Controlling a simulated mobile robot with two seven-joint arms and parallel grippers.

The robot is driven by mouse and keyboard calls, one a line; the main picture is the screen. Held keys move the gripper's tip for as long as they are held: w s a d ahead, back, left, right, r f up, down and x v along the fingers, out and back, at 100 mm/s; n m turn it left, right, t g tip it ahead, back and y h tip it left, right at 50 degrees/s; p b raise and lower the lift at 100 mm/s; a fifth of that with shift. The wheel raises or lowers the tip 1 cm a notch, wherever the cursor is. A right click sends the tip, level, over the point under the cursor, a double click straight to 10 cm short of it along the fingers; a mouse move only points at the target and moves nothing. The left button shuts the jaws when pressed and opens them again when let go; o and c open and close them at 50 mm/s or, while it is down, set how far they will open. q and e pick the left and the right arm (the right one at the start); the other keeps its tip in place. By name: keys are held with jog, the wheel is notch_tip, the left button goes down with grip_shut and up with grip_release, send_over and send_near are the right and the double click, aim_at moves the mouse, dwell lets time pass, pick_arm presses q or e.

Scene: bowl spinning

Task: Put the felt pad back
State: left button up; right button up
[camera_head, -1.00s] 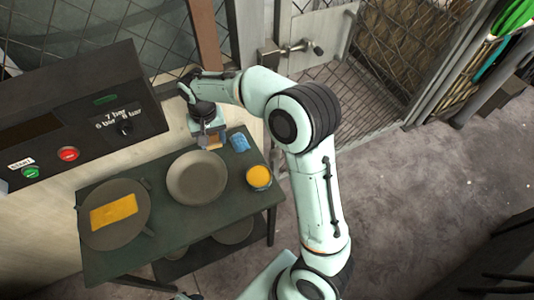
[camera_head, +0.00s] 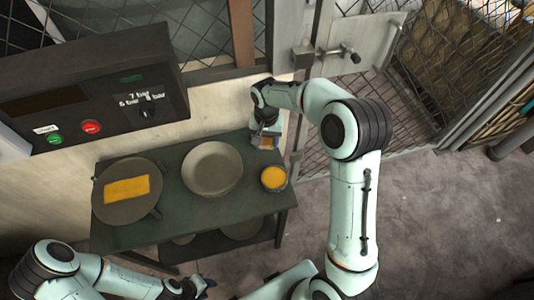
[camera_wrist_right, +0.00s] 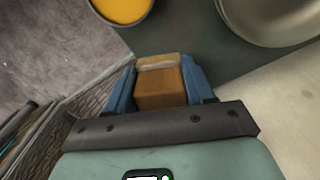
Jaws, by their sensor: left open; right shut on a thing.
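My right gripper (camera_head: 266,143) is shut on a brown block with a pale grey layer at its far end. In the right wrist view the brown block (camera_wrist_right: 161,86) sits between the two blue fingers; I take it for the felt pad. The gripper is at the back right corner of the green table (camera_head: 185,228), behind the yellow-filled tin (camera_head: 274,178). I cannot tell whether the block touches the table. My left gripper (camera_head: 197,285) is open and empty at the bottom of the head view, in front of the table.
A grey bowl (camera_head: 212,168) stands mid-table. To its left, a dark round plate (camera_head: 127,209) carries a yellow rectangular piece (camera_head: 127,188). A control box (camera_head: 95,95) with red and green buttons is behind the table. A mesh gate (camera_head: 375,110) stands to the right.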

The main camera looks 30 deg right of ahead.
aim_at(267, 159)
notch_tip(267, 159, down, 8)
jog(key=shift+f, duration=0.2)
dwell(0.3)
jog(key=shift+f, duration=0.15)
jog(key=o, duration=1)
jog(key=shift+w+r, duration=0.1)
jog(key=shift+r, duration=0.3)
notch_tip(267, 159, up, 12)
jog(key=shift+f, duration=0.15)
